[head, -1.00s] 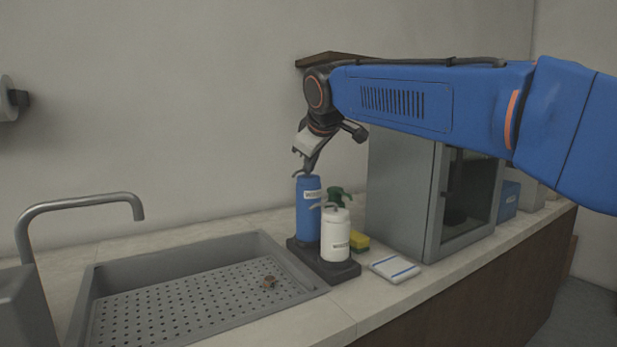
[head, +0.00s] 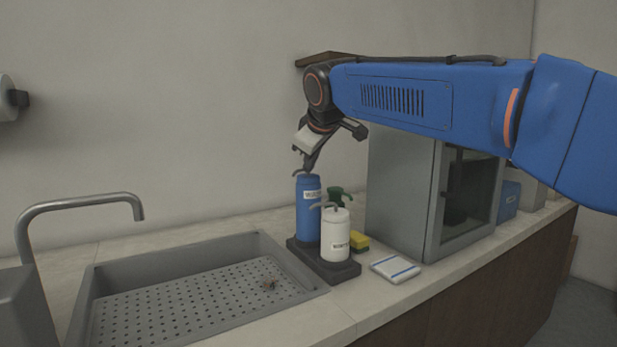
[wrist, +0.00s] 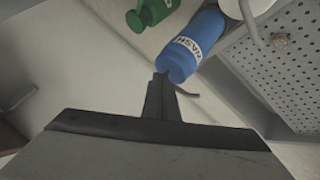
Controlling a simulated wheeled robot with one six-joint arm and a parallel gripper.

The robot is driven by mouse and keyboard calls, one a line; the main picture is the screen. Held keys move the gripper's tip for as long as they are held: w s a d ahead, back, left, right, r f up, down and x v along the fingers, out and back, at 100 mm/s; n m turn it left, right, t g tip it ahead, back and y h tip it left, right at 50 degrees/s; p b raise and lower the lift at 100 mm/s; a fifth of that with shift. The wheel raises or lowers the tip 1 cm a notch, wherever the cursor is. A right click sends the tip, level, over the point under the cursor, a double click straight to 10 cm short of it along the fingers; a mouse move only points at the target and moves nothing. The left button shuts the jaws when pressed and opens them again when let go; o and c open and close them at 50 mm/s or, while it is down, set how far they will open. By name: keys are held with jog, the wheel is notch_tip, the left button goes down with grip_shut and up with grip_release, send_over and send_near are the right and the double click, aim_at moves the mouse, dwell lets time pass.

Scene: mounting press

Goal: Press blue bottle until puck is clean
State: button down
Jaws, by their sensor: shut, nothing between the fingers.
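The blue bottle (head: 308,222) stands upright on a dark stand beside the sink. It also shows in the wrist view (wrist: 190,47), with a partly readable white label. My gripper (head: 307,168) is shut and empty, pointing down at the top of the blue bottle's pump. Its fingertips (wrist: 160,78) are at or just above the pump head; I cannot tell if they touch. The puck (head: 269,284) lies on the perforated sink tray, small and brownish, with its surface too small to judge. It also shows at the right of the wrist view (wrist: 280,41).
A white pump bottle (head: 335,236) stands in front of the blue one on the dark stand (head: 335,270). A green spray bottle (head: 345,195), yellow sponge (head: 359,241) and folded cloth (head: 395,269) are to the right. A grey cabinet (head: 398,190) stands beyond. The faucet (head: 85,201) overhangs the sink (head: 180,249).

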aim_at(310, 177)
jog(key=shift+r, duration=0.45)
jog(key=shift+r, duration=2.5)
jog(key=s+d+f+m+g+h, duration=0.1)
jog(key=s+d+f+m, duration=0.2)
jog(key=s+d+f, duration=0.65)
jog(key=s+d+f+m+g+h, duration=0.1)
jog(key=s+d+f+m, duration=0.35)
jog(key=d, duration=0.75)
jog(key=s+d+f+m+g, duration=0.1)
jog(key=s+d+f, duration=0.4)
jog(key=s+f, duration=0.7)
jog(key=s+d+f+m+g, duration=0.1)
jog(key=s+d+f+m, duration=0.2)
jog(key=s+f, duration=0.9)
notch_tip(310, 177, down, 2)
jog(key=d, duration=0.2)
jog(key=shift+s+d+f+m+h, duration=0.15)
jog(key=shift+s+d+m+h, duration=0.1)
jog(key=shift+d+m+h, duration=0.1)
